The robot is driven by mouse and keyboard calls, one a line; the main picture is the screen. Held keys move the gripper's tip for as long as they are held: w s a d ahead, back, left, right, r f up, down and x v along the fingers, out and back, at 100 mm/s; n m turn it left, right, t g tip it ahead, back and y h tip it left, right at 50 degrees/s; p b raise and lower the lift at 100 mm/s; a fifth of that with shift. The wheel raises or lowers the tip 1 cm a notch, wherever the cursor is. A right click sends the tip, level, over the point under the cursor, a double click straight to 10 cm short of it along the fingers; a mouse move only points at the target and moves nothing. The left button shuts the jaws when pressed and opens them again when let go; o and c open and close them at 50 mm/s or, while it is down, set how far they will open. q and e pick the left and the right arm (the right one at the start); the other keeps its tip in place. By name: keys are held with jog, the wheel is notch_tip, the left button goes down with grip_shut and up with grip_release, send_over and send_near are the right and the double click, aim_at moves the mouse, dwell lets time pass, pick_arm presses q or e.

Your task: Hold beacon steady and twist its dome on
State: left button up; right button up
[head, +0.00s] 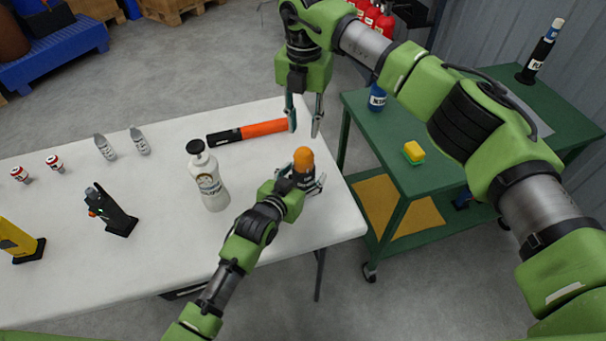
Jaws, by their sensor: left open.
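The beacon has a black body (301,180) with white lettering and stands upright near the right end of the white table. Its orange dome (304,158) sits on top of the body; whether it is fully seated I cannot tell. My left gripper (304,188) is open, with its fingers low on either side of the black body. The gripper hides part of the beacon's left side. My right gripper (305,128) is open and empty, pointing down above and behind the beacon, with its fingers apart. One finger overlaps the end of the orange flashlight in the picture.
An orange and black flashlight (248,132) lies behind the beacon. A white pump bottle (208,178) stands left of my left gripper. A black handheld device (113,213) is further left. A green cart (440,178) with a yellow sponge (413,152) stands to the right.

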aim_at(304, 151)
pick_arm(q)
jog(key=c, duration=1.5)
jog(key=shift+c, duration=0.2)
pick_arm(e)
jog(key=o, duration=0.7)
jog(key=shift+r+n, duration=0.15)
jog(key=shift+n, duration=0.15)
jog(key=shift+d+r+n, duration=0.15)
jog(key=shift+r+n, duration=0.05)
jog(key=shift+n, duration=0.6)
jog(key=shift+s+f, duration=0.1)
notch_tip(304, 151, down, 12)
jog(key=shift+r, duration=0.15)
jog(key=c, duration=1.1)
